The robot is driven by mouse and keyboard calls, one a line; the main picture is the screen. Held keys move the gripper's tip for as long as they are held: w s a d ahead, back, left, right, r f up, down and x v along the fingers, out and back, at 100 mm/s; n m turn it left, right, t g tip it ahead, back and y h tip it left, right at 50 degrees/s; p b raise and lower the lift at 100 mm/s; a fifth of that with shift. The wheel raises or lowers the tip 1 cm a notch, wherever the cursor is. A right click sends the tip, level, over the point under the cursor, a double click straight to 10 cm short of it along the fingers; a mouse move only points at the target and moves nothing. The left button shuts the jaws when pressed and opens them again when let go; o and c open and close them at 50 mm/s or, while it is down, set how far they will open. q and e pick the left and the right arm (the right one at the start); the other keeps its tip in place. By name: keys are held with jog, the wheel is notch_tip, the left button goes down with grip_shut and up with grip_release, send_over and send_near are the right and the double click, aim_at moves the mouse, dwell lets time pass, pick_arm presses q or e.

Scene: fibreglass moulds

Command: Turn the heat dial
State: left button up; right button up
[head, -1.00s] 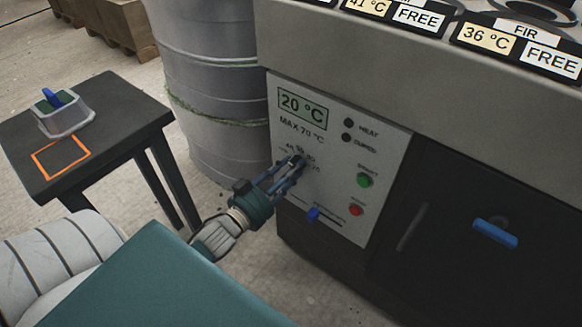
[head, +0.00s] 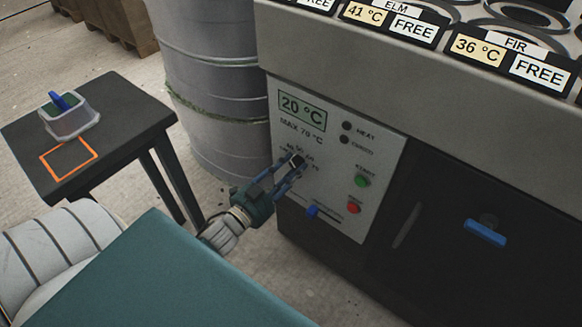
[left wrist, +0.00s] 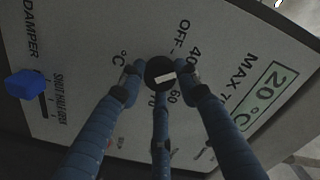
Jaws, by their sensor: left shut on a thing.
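The heat dial is a small round black knob (left wrist: 158,68) with a white mark, on the pale control panel (head: 335,190). Printed around it are OFF, 40, 60 and 70; exactly which number the mark points at I cannot tell. My left gripper (head: 292,168) is shut on the dial, its blue fingers around the knob, and they partly cover it in the head view. In the left wrist view the fingers (left wrist: 158,88) reach the knob from below and both sides. The panel display (head: 303,107) reads 20 °C, above MAX 70 °C. My right gripper is not in view.
A blue damper slider (head: 312,212), green start button (head: 362,181) and red button (head: 354,208) are on the panel. A blue handle (head: 486,233) is on the dark door. A grey drum (head: 210,80) and a dark table (head: 120,105) stand to the left.

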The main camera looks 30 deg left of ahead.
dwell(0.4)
pick_arm(q)
jog(key=o, duration=1.1)
jog(key=shift+o, duration=0.2)
jog(key=shift+s, duration=0.1)
jog(key=s+a, duration=0.1)
jog(key=s, duration=1.1)
jog(key=shift+w, duration=0.1)
